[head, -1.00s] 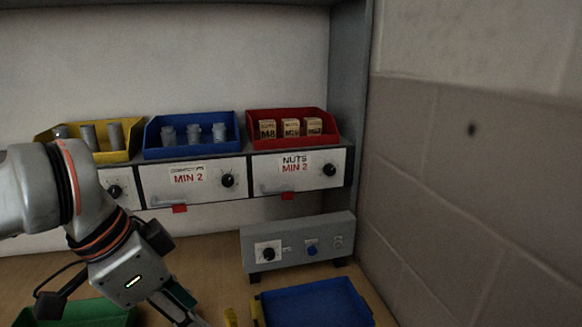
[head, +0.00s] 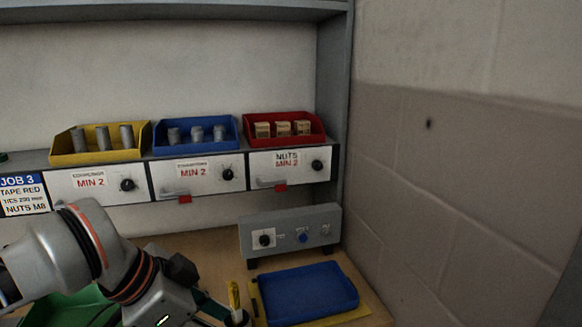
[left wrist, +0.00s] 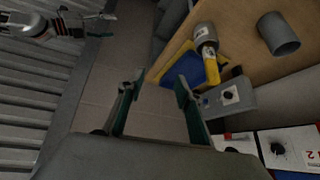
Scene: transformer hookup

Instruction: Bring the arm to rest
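My left arm comes in at the lower left of the head view. Its gripper (head: 215,312) is low over the bench, partly cut off by the picture's bottom edge. My right gripper (left wrist: 100,26) shows at the top left of the left wrist view, away from the bench. Its fingers look apart, with nothing seen between them.
A blue tray (head: 308,294) lies on a yellow mat on the bench. Beside it a yellow-handled tool (head: 235,294) stands in a grey cup; both show in the left wrist view (left wrist: 210,65). A grey control box (head: 290,230) stands behind. A green bin (head: 70,309) is at lower left.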

